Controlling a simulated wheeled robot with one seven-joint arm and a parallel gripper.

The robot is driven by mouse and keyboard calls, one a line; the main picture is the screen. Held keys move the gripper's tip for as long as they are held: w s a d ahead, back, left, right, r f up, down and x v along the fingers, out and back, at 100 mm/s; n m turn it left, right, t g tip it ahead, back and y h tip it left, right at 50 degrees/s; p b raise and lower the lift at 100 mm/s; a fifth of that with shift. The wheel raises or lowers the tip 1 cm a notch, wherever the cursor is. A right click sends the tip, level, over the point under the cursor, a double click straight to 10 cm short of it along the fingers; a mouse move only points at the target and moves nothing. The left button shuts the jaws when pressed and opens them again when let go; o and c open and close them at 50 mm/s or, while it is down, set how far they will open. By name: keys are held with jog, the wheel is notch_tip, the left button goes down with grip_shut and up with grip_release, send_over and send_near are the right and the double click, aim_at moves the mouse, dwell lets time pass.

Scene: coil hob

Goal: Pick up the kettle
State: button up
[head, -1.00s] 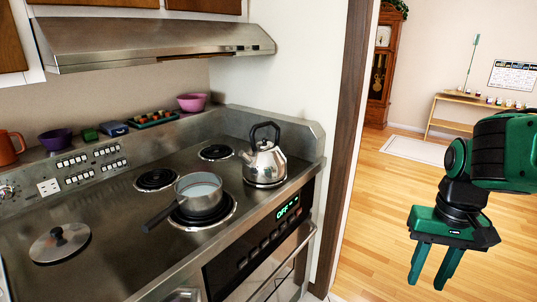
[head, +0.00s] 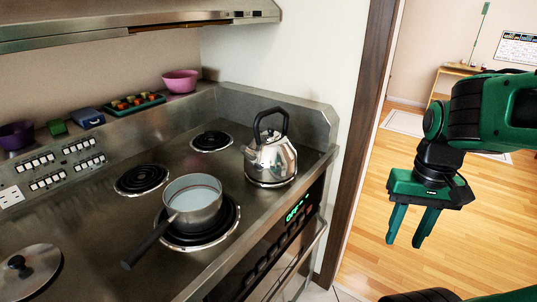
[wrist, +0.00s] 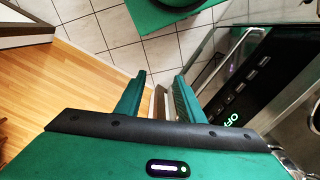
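The kettle (head: 272,160) is shiny steel with a black arched handle and a short spout pointing left. It stands upright on the right front burner of the coil hob (head: 215,255). My gripper (head: 407,241) is green, points down and hangs over the wooden floor, to the right of the hob and apart from the kettle. Its two fingers are spread with nothing between them. The wrist view shows the same open gripper (wrist: 160,85) above the floor, with the oven front at right. The kettle is not clearly seen there.
A lid (head: 30,270) lies at left. Bowls and a tray (head: 134,103) line the back ledge. A wall edge (head: 358,150) stands right of the hob, and a range hood (head: 140,20) hangs above.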

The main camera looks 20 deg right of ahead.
jog(key=w+a+r+n+t, duration=0.1)
jog(key=w+r+n, duration=0.2)
jog(key=w+n, duration=0.15)
jog(key=w+r+n+t, duration=0.1)
jog(key=w+r+n, duration=0.25)
jog(key=w, duration=0.25)
jog(key=n+t+y, duration=0.3)
jog(key=n+t, duration=0.1)
jog(key=n, duration=1.7)
send_near(270, 111)
jog(key=x, duration=1.1)
jog(key=shift+w+d, duration=0.2)
jog(key=shift+r, duration=0.15)
grip_shut()
